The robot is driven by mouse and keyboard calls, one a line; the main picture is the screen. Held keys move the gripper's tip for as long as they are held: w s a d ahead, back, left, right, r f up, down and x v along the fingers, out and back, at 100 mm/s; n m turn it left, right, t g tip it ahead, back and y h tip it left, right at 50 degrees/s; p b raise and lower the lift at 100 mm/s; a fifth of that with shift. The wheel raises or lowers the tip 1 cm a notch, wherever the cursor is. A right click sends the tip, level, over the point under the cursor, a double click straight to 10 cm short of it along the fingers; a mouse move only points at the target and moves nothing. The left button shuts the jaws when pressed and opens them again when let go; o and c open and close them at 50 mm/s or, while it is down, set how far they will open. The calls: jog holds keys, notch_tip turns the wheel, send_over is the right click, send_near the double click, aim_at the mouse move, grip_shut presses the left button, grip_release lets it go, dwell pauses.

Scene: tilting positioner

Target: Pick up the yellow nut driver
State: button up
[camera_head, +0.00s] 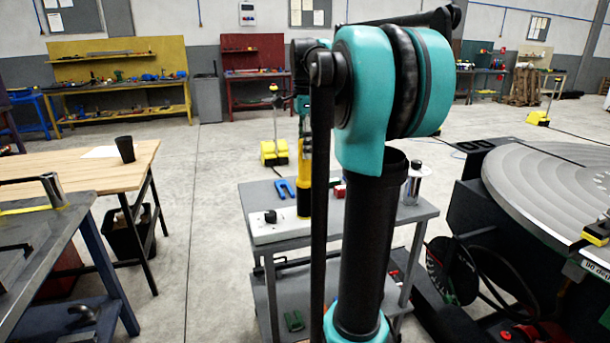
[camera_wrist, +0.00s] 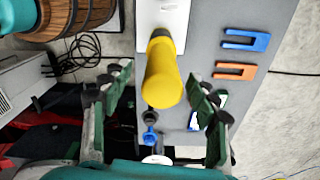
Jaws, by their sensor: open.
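The yellow nut driver (camera_wrist: 163,78) stands with its yellow handle toward the wrist camera, over a white plate on a grey cart top. Its yellow handle also shows upright in the head view (camera_head: 305,178). My gripper (camera_wrist: 159,86) is open, with one green-and-black finger left of the handle and one right of it, and gaps between. The nut driver's lower end is hidden under its handle in the wrist view. In the head view, my arm hides part of the cart, and my gripper's fingers cannot be made out clearly.
The grey cart (camera_head: 424,213) also bears a blue U-shaped piece (camera_wrist: 246,39), an orange one (camera_wrist: 235,71), a blue-and-black item (camera_wrist: 150,137) and a silver cylinder (camera_head: 412,187). A large round positioner table (camera_head: 545,190) stands right; a wooden table (camera_head: 80,172) stands left.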

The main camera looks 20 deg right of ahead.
aim_at(305, 162)
jog(key=shift+w+f, duration=0.15)
jog(key=shift+f, duration=2.65)
jog(key=c, duration=1.4)
